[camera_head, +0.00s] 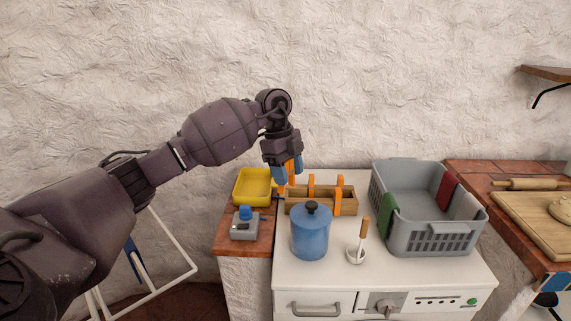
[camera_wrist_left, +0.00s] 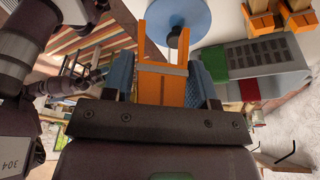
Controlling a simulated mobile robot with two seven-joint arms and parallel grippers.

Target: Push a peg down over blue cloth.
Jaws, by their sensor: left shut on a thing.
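My left gripper (camera_head: 287,172) is shut on an orange clothes peg (camera_head: 290,166), held above the left end of a wooden box. In the left wrist view the peg (camera_wrist_left: 162,85) sits between the blue fingertips of the gripper (camera_wrist_left: 160,75), its two prongs pointing away from the palm. A narrow blue piece (camera_head: 132,258), perhaps the blue cloth, hangs on a white rack at the far left, partly behind my arm. The gripper is well apart from it. My right gripper is not in view.
The wooden box (camera_head: 344,205) holds more orange pegs. A yellow tray (camera_head: 240,198) and a grey device (camera_head: 244,231) stand left.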

